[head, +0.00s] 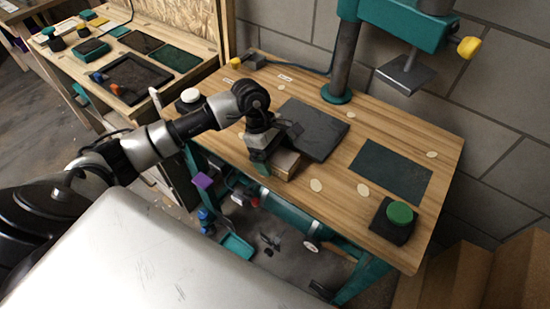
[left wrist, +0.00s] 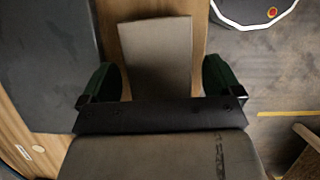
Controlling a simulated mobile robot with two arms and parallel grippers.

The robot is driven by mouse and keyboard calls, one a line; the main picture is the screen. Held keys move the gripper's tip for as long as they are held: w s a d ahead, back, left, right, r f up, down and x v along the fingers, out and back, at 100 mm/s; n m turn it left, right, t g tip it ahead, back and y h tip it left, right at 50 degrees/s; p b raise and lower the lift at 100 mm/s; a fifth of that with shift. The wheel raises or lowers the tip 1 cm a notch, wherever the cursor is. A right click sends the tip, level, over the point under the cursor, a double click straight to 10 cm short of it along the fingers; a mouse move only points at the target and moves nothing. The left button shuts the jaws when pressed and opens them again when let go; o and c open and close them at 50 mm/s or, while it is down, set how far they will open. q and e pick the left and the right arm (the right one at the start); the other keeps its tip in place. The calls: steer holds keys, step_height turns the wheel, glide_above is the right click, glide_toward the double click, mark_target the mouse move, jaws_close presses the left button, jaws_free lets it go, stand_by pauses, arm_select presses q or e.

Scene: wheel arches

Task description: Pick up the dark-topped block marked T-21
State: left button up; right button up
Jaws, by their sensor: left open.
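A block (head: 286,164) with light brown wood sides sits at the near edge of the wooden table, beside a dark grey plate (head: 318,127). In the left wrist view its grey-brown top (left wrist: 157,50) lies between the two dark green fingers. No T-21 mark is readable. My left gripper (head: 263,162) is over the block, its fingers apart on either side of it; in the wrist view the open gripper (left wrist: 159,80) shows a gap at each finger. The gripper hides part of the block in the head view. My right gripper is not in view.
The table (head: 345,190) also bears a dark green mat (head: 390,171), a green button (head: 400,212) on a dark base and a white-topped button (head: 190,96). A second bench (head: 75,60) is at the left.

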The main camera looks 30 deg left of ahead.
arm_select(q)
steer(key=shift+f, duration=0.15)
steer(key=shift+c, duration=0.2)
steer(key=c, duration=1)
steer(key=shift+c, duration=0.2)
